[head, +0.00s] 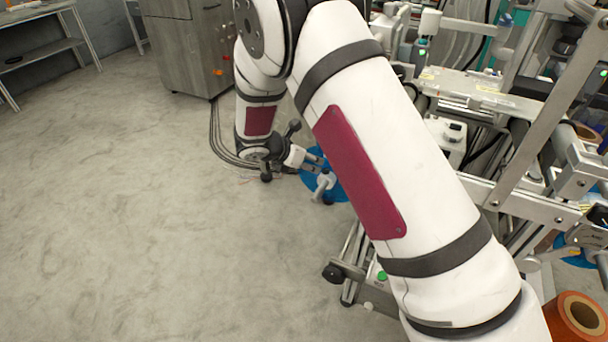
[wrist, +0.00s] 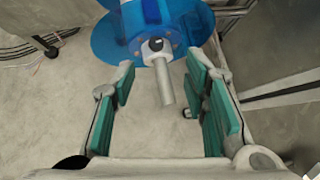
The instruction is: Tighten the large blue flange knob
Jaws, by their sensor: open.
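The large blue flange (wrist: 108,42) is a round, glossy blue disc at the top of the wrist view. A grey, rod-like knob (wrist: 165,88) with a dark-centred hub stands out from it towards me. In the head view the blue disc (head: 341,188) is partly hidden behind my arm, and the grey knob (head: 325,187) shows in front of it. My gripper (wrist: 160,78) is open, with teal-padded fingers to the left and right of the knob and clear gaps on both sides. In the head view my gripper (head: 304,160) is just left of the disc.
A machine frame (head: 470,190) with metal rails and rollers fills the right side. An orange reel (head: 578,317) is at the lower right. A grey cabinet (head: 185,45) stands at the back, with cables on the floor near it. The floor (head: 150,220) on the left is clear.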

